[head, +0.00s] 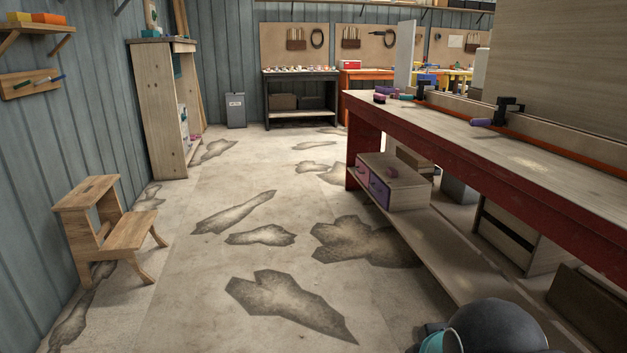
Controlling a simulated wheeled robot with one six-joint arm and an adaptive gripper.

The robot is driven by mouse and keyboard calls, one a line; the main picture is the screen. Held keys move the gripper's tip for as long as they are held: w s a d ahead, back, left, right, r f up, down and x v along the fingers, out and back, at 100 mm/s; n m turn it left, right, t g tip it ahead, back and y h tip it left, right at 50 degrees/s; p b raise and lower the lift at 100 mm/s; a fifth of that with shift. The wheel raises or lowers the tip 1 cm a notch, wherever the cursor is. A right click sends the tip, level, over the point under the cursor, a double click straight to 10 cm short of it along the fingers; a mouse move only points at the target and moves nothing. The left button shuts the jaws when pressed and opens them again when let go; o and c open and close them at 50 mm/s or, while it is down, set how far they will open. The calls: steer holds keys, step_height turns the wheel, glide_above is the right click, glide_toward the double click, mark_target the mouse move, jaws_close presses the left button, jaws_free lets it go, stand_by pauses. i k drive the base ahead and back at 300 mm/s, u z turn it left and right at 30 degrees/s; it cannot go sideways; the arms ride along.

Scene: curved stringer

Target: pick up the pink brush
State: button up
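A small pink and purple object (386,92), possibly the pink brush, lies at the far left end of the long red-sided workbench (530,150). It is too small to tell its exact shape. My gripper is not in view; only a dark rounded part of my arm with a teal band shows at the bottom right, in front of the bench.
A wooden step stool (104,225) stands by the left wall, with a tall wooden cabinet (165,105) behind it. A dark table (300,95) and an orange bench (362,76) stand at the back. Clamps (508,108) sit on the workbench. The stained floor between is clear.

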mark_target(379, 99)
steer(key=u, duration=0.3)
steer(key=i, duration=3.75)
steer(key=z, duration=0.8)
steer(key=i, duration=1.35)
steer(key=z, duration=0.45)
